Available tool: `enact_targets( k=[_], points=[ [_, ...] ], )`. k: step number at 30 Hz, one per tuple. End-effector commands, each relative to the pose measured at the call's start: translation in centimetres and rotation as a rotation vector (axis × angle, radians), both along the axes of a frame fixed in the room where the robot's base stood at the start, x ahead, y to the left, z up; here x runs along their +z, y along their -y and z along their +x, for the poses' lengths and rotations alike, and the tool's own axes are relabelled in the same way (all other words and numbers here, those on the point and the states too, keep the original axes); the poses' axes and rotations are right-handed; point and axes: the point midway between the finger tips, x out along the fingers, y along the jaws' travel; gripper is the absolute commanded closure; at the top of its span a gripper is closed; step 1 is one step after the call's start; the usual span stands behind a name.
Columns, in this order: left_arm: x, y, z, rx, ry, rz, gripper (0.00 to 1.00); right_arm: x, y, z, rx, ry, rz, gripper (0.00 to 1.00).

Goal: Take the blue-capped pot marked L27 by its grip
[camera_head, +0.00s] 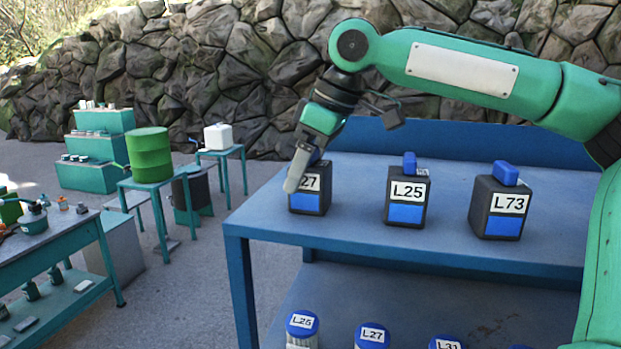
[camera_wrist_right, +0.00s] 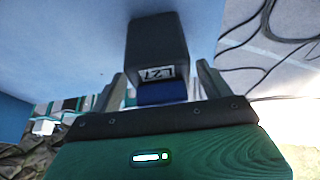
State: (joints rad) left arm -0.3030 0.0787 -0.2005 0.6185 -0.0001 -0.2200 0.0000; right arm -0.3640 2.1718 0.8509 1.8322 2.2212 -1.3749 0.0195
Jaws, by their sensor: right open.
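A black square pot marked L27 (camera_head: 311,200), with a blue patch under its label, stands upright on the blue table's top, leftmost in a row of three. In the head view its top is mostly hidden behind my right gripper (camera_head: 295,176), which comes down at its front left. In the right wrist view the black pot (camera_wrist_right: 157,45) lies ahead, between the two open fingers of my right gripper (camera_wrist_right: 160,90). I cannot tell whether a finger touches it. A round jar with a blue lid, also marked L27 (camera_head: 372,336), stands on the lower shelf. My left gripper is not in view.
Black pots L25 (camera_head: 405,200) and L73 (camera_head: 500,205), with blue grips on top, stand to the right on the blue table (camera_head: 345,238). Several blue-lidded jars stand below. A green drum (camera_head: 150,155) and workbench (camera_head: 50,245) are at the left.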

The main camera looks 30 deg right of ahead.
Motion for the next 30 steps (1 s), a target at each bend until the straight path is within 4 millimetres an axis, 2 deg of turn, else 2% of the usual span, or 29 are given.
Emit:
enact_targets(
  k=[3, 9, 12, 23, 26, 30],
  points=[
    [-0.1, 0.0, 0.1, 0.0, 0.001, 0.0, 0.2, 0.0, 0.0, 0.0, 0.0, 0.0, 0.0, 0.2],
    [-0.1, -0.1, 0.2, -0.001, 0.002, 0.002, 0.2, 0.0, 0.0, 0.0, 0.0, 0.0, 0.0, 0.59],
    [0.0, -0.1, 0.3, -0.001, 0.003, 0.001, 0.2, 0.0, 0.0, 0.0, 0.0, 0.001, -0.001, 0.74],
    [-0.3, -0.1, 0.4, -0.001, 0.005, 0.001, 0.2, 0.6, 0.0, 0.0, -0.002, 0.001, -0.001, 0.74],
    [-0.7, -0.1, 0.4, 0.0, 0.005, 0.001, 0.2, 1.6, 0.0, 0.1, -0.003, 0.003, 0.0, 0.74],
    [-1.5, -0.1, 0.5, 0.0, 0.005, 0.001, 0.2, 4.2, 0.0, 0.1, -0.003, 0.005, -0.003, 0.74]
  ],
)
